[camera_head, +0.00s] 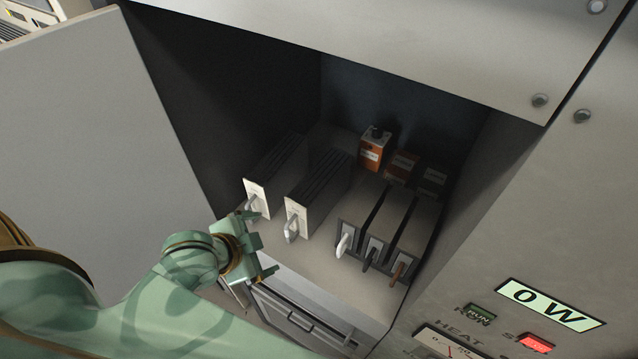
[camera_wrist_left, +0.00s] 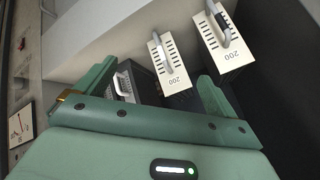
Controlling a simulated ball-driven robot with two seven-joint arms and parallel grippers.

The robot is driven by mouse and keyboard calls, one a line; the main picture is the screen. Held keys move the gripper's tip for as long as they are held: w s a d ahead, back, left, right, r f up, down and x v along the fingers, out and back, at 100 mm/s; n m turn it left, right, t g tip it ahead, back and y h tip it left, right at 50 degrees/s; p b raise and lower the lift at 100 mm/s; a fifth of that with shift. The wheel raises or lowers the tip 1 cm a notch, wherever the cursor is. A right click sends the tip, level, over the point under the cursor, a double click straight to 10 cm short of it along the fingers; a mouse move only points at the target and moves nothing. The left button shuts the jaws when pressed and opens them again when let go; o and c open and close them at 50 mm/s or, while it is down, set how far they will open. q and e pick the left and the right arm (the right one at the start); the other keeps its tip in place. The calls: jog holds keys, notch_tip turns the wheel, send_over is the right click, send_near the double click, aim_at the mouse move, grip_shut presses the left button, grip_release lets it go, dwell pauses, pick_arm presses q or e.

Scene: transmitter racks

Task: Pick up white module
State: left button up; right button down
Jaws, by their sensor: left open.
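A module with a white handle (camera_head: 345,243) stands leftmost in a group of three in the open rack bay; its white handle also shows in the left wrist view (camera_wrist_left: 124,87). Two modules with white front plates stand to its left: a nearer one (camera_head: 297,217) and a farther one (camera_head: 257,198). In the left wrist view, plates marked 200 (camera_wrist_left: 170,58) and (camera_wrist_left: 222,42) carry grey handles. My left gripper (camera_head: 262,243) is open and empty in front of the shelf edge, apart from the handles. My right gripper is not in view.
Beside the white-handled module are modules with a black handle (camera_head: 370,256) and a brown handle (camera_head: 398,272). Orange boxes (camera_head: 374,150) stand behind. An open cabinet door (camera_head: 100,110) is at left, a panel with lit signs (camera_head: 550,304) at right.

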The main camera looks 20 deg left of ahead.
pick_arm(q)
jog(key=w+a+r+n+t+h, duration=0.3)
jog(key=w+a+r+h, duration=0.3)
jog(key=w+r, duration=0.15)
jog(key=p, duration=0.2)
send_near(316, 179)
jog(key=w, duration=0.1)
jog(key=w+d, duration=0.1)
jog(key=w, duration=0.1)
jog(key=shift+w+d+f, duration=0.2)
jog(key=shift+f, duration=0.15)
jog(key=x, duration=0.2)
jog(key=b+x, duration=0.1)
jog(key=x, duration=0.2)
jog(key=shift+s+d+f, duration=0.15)
jog(key=shift+s+f, duration=0.05)
jog(key=shift+f, duration=0.1)
jog(key=shift+w+d+f, duration=0.15)
jog(key=shift+w+d, duration=0.05)
jog(key=shift+w, duration=0.15)
jog(key=shift+s+a, duration=0.1)
jog(key=shift+s, duration=0.05)
jog(key=c, duration=0.7)
grip_shut()
jog(key=shift+s, duration=0.1)
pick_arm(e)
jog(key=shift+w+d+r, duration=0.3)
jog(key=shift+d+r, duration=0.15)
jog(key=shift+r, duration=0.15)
